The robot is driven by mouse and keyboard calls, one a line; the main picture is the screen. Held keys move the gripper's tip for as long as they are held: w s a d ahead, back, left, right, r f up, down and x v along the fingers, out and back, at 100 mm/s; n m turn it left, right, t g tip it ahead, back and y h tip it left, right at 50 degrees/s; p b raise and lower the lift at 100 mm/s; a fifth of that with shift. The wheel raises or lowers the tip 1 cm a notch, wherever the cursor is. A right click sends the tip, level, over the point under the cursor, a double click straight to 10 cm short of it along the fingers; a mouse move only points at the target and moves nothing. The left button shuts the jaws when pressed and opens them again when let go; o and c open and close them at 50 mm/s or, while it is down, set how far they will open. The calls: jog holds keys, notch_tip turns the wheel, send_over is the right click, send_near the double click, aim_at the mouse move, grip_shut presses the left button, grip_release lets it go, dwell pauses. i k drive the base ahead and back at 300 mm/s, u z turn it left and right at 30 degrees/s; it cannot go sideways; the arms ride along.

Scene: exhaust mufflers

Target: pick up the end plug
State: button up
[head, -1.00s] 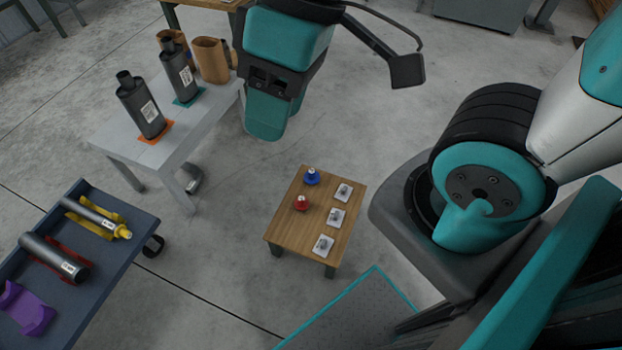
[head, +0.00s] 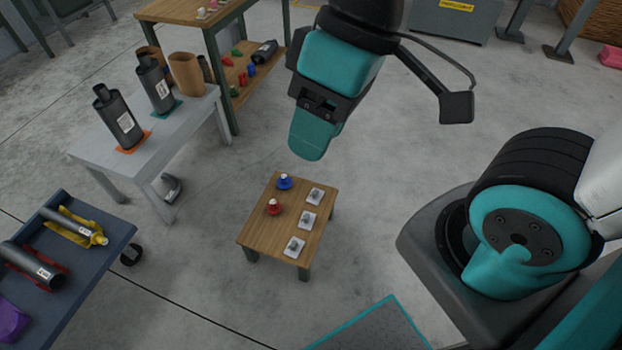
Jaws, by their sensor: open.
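A red plug (head: 273,207) and a blue plug (head: 284,182) stand on the left half of a small low wooden table (head: 262,240). A yellow plug-like piece (head: 99,239) is at the end of a dark tube on the blue cart. Which one the task means by the end plug, I cannot tell. My gripper (head: 310,140) is open, pointing down at the upper middle of the view, above and beyond the small table and apart from the plugs. Its far finger is mostly hidden, and nothing shows between the fingers.
Several light blocks with metal pieces (head: 307,220) line the table's right side. A grey table (head: 190,135) with two mufflers stands left. The blue cart (head: 75,290) is lower left. A workbench (head: 178,10) behind holds coloured pieces on its shelf.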

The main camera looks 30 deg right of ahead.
aim_at(284, 180)
jog(key=z, duration=2)
jog(key=i, duration=2.55)
jog(key=u, duration=3.95)
jog(key=i, duration=0.5)
jog(key=z, duration=0.05)
